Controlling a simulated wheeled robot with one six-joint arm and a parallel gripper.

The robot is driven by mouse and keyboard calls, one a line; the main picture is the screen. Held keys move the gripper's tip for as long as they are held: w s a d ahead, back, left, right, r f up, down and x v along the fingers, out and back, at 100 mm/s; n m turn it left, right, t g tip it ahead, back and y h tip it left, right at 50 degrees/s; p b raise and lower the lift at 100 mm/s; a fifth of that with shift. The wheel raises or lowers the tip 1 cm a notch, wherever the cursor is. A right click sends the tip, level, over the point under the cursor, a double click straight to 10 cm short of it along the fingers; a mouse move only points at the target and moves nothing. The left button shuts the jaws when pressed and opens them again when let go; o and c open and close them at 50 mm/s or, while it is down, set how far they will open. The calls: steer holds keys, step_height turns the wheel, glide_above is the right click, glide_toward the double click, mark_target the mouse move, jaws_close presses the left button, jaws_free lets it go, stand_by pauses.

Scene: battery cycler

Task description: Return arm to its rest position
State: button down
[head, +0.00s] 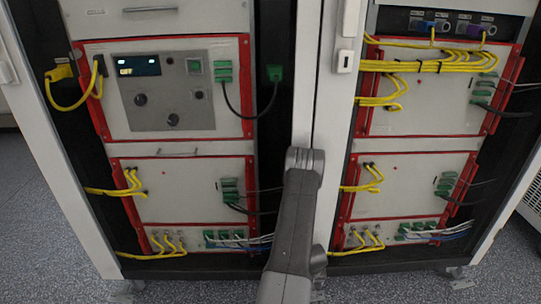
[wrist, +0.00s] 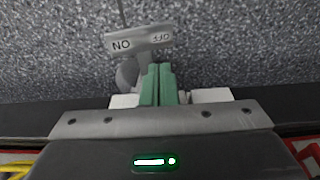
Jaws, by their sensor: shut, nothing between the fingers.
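My arm (head: 297,215) rises from the bottom middle of the head view, in front of the post between the two cabinets. My gripper is not seen in the head view. In the wrist view my gripper (wrist: 157,84) has its two green fingers pressed together. It is shut and holds nothing. Past the fingertips is a grey caster lever (wrist: 138,43) with lettering on it, seen upside down over the speckled floor (wrist: 240,50). I cannot tell the distance between the fingertips and the lever.
A left cabinet (head: 170,98) and a right cabinet (head: 430,100) hold red-edged panels. Yellow cables (head: 430,65) and a dark looped cable (head: 245,112) hang out in front. Grey floor (head: 40,240) is open at the lower left.

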step_height(320, 180, down, 8)
steer(key=b, duration=0.7)
steer(key=shift+r, duration=0.25)
step_height(320, 180, up, 11)
steer(key=p, duration=0.4)
steer(key=shift+s+p, duration=0.25)
steer(key=shift+p, duration=0.05)
steer(key=shift+r, duration=0.1)
